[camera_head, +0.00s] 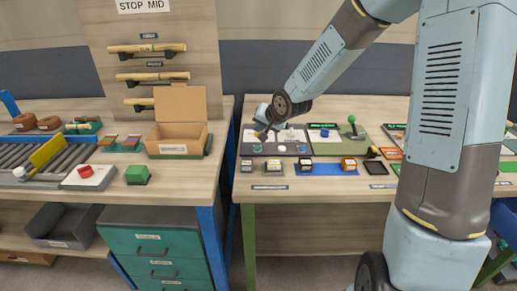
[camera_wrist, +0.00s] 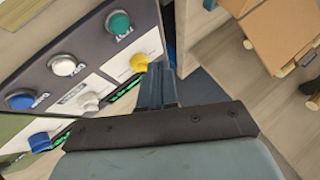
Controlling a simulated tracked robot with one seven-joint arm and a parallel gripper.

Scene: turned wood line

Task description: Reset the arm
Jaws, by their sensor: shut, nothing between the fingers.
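My gripper (camera_head: 259,131) is at the end of my light-blue arm, over the right-hand bench near a dark control panel (camera_head: 275,152). In the wrist view my gripper (camera_wrist: 157,70) is shut, its two fingers together with nothing between them. The fingertips appear close to a yellow knob (camera_wrist: 139,62) at the panel's edge; I cannot tell whether they touch it. A green knob (camera_wrist: 119,23), a white knob (camera_wrist: 66,65) and a blue knob (camera_wrist: 20,100) also show on the panel. My arm hides part of the right bench in the head view.
An open cardboard box (camera_head: 180,132) stands on the left bench. A roller conveyor (camera_head: 35,157), a red button (camera_head: 85,171) and a green block (camera_head: 138,174) are left of it. A green-knobbed lever (camera_head: 352,120) stands right of the panel. A gap separates the benches.

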